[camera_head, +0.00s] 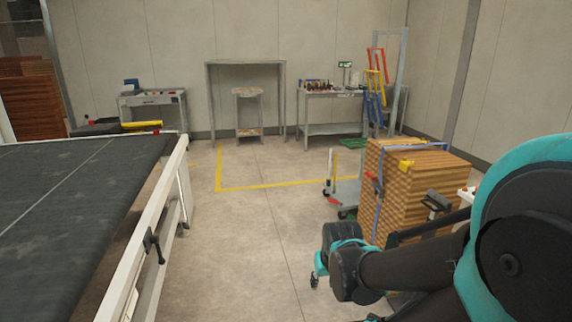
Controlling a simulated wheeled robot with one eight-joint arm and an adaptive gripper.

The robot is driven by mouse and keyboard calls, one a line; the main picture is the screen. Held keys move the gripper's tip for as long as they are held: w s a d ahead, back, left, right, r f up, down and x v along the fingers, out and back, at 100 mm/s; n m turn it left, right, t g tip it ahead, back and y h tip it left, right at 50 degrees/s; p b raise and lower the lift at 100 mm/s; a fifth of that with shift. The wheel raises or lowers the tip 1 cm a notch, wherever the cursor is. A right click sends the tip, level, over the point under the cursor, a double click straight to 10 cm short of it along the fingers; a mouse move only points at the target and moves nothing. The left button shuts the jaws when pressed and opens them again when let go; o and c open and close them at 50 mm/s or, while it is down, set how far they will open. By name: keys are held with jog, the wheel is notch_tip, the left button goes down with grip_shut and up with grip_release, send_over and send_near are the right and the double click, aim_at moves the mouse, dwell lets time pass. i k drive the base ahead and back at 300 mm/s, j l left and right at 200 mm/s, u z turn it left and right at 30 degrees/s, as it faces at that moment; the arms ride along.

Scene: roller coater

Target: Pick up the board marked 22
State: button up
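A tall stack of brown wooden boards (400,196) stands at right centre, with blue edging along its top and one corner. No number 22 can be read on any board. My arm reaches in from the right, in front of the lower part of the stack. A dark end part (437,203) shows in front of the stack's right side and may be my gripper. Its fingers cannot be made out, and I cannot tell whether it touches the boards.
A dark conveyor belt (60,190) with a white side rail fills the left. A grey trolley (345,192) stands just left of the stack. Workbenches line the back wall. The floor between conveyor and stack is clear, with a yellow line (270,187) on it.

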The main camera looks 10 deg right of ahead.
aim_at(411, 142)
jog(key=i, duration=1.8)
jog(key=i+z, duration=0.45)
jog(key=i+j+z, duration=0.2)
jog(key=i+z, duration=0.25)
jog(key=i+j+z, duration=0.4)
jog(key=k+l, duration=0.05)
